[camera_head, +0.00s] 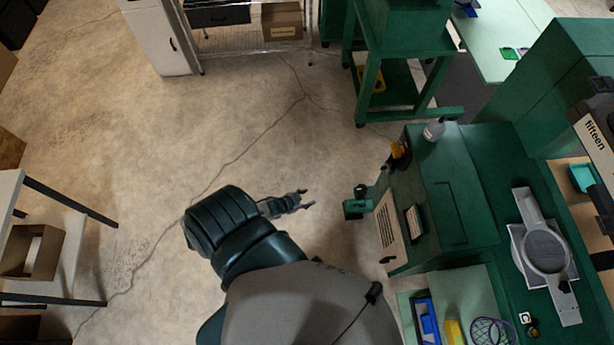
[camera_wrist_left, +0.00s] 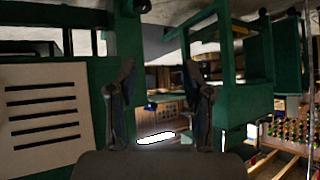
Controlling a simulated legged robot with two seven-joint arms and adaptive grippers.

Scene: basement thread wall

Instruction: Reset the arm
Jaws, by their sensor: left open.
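My left gripper (camera_head: 307,198) is in the middle of the head view, at the end of my dark green and grey left arm (camera_head: 255,250). Its two dark fingers are apart, with nothing between them. It is held out over the floor, left of the green machine cabinet. In the left wrist view the gripper (camera_wrist_left: 164,80) shows both fingers spread, with only the background in the gap. My right gripper is not in view.
The green cabinet (camera_head: 455,205) stands to the right, with a small green fixture (camera_head: 357,205) jutting from its side towards my gripper. A green stand (camera_head: 395,85) is behind. A table with a box (camera_head: 30,250) is at left. Bare concrete floor (camera_head: 150,140) lies between.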

